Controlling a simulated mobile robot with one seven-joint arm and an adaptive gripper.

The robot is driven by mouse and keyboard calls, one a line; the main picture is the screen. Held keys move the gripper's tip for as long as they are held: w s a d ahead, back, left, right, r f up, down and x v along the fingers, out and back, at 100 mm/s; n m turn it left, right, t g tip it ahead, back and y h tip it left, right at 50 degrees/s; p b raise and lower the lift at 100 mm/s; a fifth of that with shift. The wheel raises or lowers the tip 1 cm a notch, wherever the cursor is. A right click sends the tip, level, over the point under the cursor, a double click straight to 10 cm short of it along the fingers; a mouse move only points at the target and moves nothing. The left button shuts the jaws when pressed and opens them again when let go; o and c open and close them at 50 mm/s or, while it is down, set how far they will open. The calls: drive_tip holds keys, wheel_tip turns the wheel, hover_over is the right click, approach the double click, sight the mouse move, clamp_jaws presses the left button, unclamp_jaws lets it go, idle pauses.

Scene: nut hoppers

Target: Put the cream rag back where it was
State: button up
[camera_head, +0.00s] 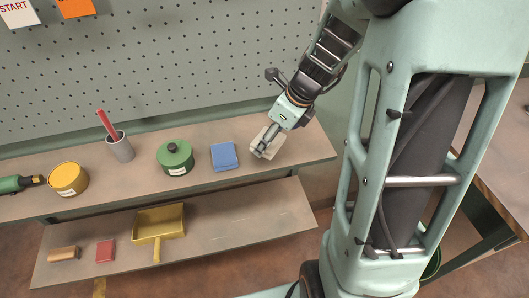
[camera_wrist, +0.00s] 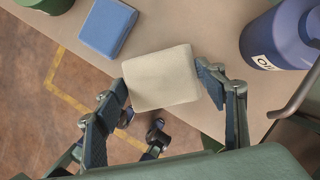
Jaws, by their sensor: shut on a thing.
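The cream rag (camera_wrist: 160,78) is a folded pale pad between the two fingers of my gripper (camera_wrist: 165,88) in the wrist view, with a finger against each side. My gripper (camera_head: 262,150) is shut on it. In the head view the cream rag (camera_head: 267,135) shows partly behind the fingers, near the right end of the upper shelf (camera_head: 305,146). In the wrist view it overlaps the shelf's front edge. I cannot tell whether it touches the shelf. A folded blue rag (camera_head: 224,156) lies to its left, apart from it; it also shows in the wrist view (camera_wrist: 108,27).
A blue can (camera_wrist: 275,40) with a partly visible label stands right of the rag. Left along the upper shelf are a green tin (camera_head: 175,158), grey cup (camera_head: 120,147) and yellow tin (camera_head: 68,179). The lower shelf (camera_head: 225,228) holds a yellow dustpan (camera_head: 160,223); its right part is clear.

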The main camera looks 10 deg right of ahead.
drive_tip(key=shift+w+a+f+b, duration=0.3)
drive_tip(key=shift+a+f+b, duration=0.1)
drive_tip(key=shift+f, duration=0.25)
drive_tip(key=f+b, duration=0.1)
drive_tip(key=b, duration=0.1)
drive_tip(key=f+b, duration=0.1)
drive_tip(key=f, duration=0.1)
drive_tip(key=shift+w+a+f+b, duration=0.2)
drive_tip(key=shift+f+b, duration=0.1)
drive_tip(key=shift+b, duration=0.1)
drive_tip(key=shift+r, duration=0.15)
drive_tip(key=o, duration=1.1)
